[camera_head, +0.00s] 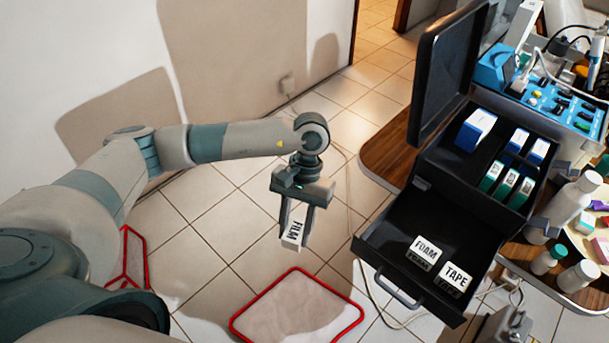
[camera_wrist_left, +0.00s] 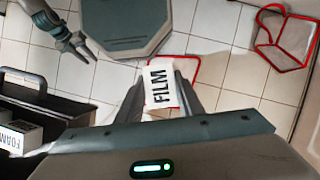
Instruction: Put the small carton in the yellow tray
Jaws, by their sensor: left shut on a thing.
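The small white carton marked FILM (camera_head: 293,232) hangs between the fingers of my left gripper (camera_head: 294,227), in mid-air above the tiled floor. In the left wrist view the carton (camera_wrist_left: 161,86) sits between both fingers with its FILM label showing. My left gripper is shut on it, left of the open black case. My right gripper (camera_wrist_left: 72,42) shows at the upper left of the left wrist view, with its fingers apart and nothing between them. I cannot make out a yellow tray in either view.
The open black case (camera_head: 377,245) has a pulled-out drawer with FOAM (camera_head: 427,248) and TAPE (camera_head: 456,274) cartons. Blue and green boxes stand in its upper part. A red-rimmed object (camera_head: 297,305) lies on the floor below. Bottles (camera_head: 572,203) crowd the right. Floor left of the case is mostly open.

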